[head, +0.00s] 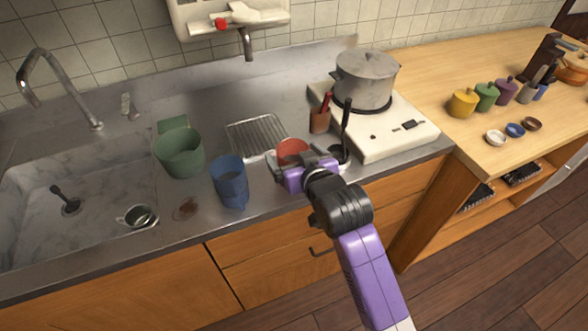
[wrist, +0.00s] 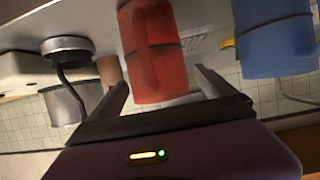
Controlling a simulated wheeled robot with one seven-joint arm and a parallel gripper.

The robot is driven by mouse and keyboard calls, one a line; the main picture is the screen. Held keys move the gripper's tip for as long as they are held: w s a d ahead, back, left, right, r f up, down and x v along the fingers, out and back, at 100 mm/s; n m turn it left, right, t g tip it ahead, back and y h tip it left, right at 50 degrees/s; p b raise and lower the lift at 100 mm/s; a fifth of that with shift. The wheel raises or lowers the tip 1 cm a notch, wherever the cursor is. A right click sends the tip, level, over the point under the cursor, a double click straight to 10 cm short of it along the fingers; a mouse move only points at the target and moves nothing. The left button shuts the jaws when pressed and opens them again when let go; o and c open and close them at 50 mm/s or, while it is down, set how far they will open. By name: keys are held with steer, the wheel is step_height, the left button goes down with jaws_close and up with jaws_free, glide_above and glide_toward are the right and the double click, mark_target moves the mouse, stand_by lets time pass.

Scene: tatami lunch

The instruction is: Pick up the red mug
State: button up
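The red mug (head: 292,148) stands on the metal counter near its front edge, partly hidden behind my gripper (head: 298,164) in the head view. In the wrist view, which looks upside down, the red mug (wrist: 153,50) fills the upper middle. My gripper (wrist: 160,82) is open there, with one finger on each side of the mug's near end. A small gap shows at the left finger; whether the right finger touches the mug is unclear.
A black ladle (head: 343,140) and a brown utensil holder (head: 320,121) are close right. A wire rack (head: 258,134) lies behind, and a stove (head: 388,132) carries a pot (head: 366,78).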

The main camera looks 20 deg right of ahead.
steer(key=c, duration=1.8)
steer(key=shift+c, duration=0.8)
steer(key=shift+r, duration=0.1)
